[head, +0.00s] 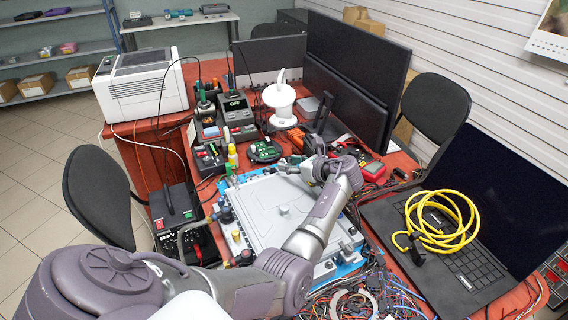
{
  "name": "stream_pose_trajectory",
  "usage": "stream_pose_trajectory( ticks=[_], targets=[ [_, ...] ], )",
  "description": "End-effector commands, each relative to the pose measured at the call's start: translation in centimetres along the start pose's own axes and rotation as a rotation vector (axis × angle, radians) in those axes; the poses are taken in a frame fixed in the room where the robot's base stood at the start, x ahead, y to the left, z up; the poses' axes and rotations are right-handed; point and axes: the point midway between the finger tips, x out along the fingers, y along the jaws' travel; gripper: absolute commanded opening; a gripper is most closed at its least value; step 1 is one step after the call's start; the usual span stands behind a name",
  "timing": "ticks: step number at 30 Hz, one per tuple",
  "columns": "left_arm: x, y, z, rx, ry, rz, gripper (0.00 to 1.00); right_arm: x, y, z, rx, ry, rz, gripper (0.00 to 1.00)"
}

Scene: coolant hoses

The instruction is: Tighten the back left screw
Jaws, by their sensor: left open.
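A light grey metal plate (268,206) lies on a blue base (352,262) in the middle of the red-brown workbench. Small fittings stand along its left edge, one of them (230,180) near the back left corner. The back left screw itself is too small to make out. My left arm reaches across the plate from the lower left. My left gripper (308,168) is open above the plate's back right part, to the right of the back left corner. Its fingers are small and partly hidden, and I see nothing held. My right gripper is not in view.
Loose wires (375,290) crowd the front right. A laptop (470,235) with a coiled yellow cable (440,222) is at right. Monitors (352,85) stand behind. A soldering station (237,108) and a green round board (264,150) sit behind the plate. A power supply (182,225) is at left.

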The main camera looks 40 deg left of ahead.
Motion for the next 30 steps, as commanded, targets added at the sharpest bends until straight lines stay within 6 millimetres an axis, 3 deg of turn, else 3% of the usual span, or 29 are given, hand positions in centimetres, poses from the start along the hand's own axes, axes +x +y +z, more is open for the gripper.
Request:
stream_pose_trajectory(
  ticks=[7, 18, 26, 30],
  targets=[
    [3.1, 0.0, 0.0, -0.001, 0.000, 0.001, 0.46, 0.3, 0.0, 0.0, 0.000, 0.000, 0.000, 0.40],
    [3.6, 0.0, 0.0, -0.001, 0.000, 0.000, 0.46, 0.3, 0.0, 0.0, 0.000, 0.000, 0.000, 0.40],
    [3.5, 0.0, 0.0, 0.000, 0.000, 0.000, 0.02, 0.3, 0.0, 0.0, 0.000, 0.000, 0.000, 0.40],
    [3.5, 0.0, 0.0, 0.000, 0.000, 0.000, 0.00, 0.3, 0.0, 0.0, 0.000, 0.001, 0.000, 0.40]
  ],
)
